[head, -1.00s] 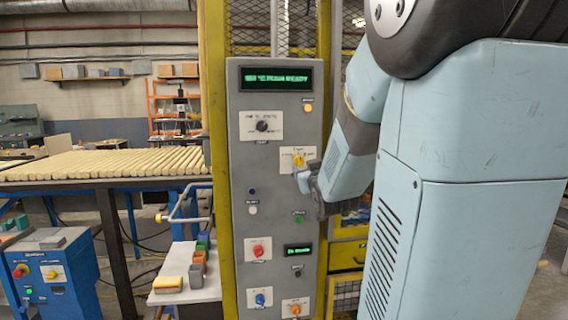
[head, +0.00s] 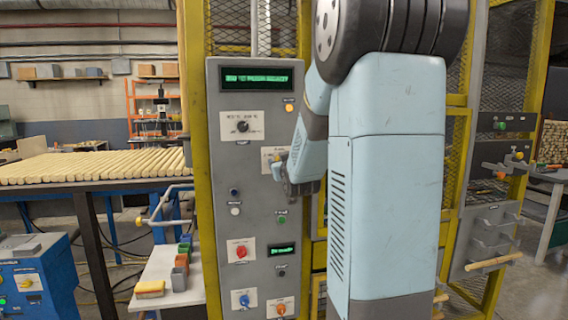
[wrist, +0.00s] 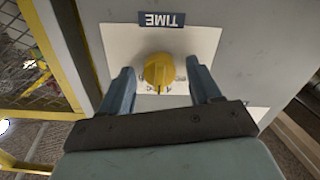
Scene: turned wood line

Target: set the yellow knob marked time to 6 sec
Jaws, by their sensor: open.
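The yellow knob (wrist: 158,72) sits on a white plate (wrist: 105,45) under a dark label reading TIME (wrist: 161,19), upside down in the wrist view. A dark pointer line shows on the knob's lower edge in that view. The scale marks there are partly covered and too small to read. My gripper (wrist: 159,76) is open, with one finger on each side of the knob and a visible gap at each side. In the head view my gripper (head: 280,172) is at the panel and mostly hides the knob.
The grey control panel (head: 215,150) also carries a black knob (head: 242,126), a red knob (head: 241,252), a blue knob (head: 244,299), an orange knob (head: 281,309) and lit displays. A yellow post (head: 196,200) stands at its left. A roller table of wooden rods (head: 90,165) is farther left.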

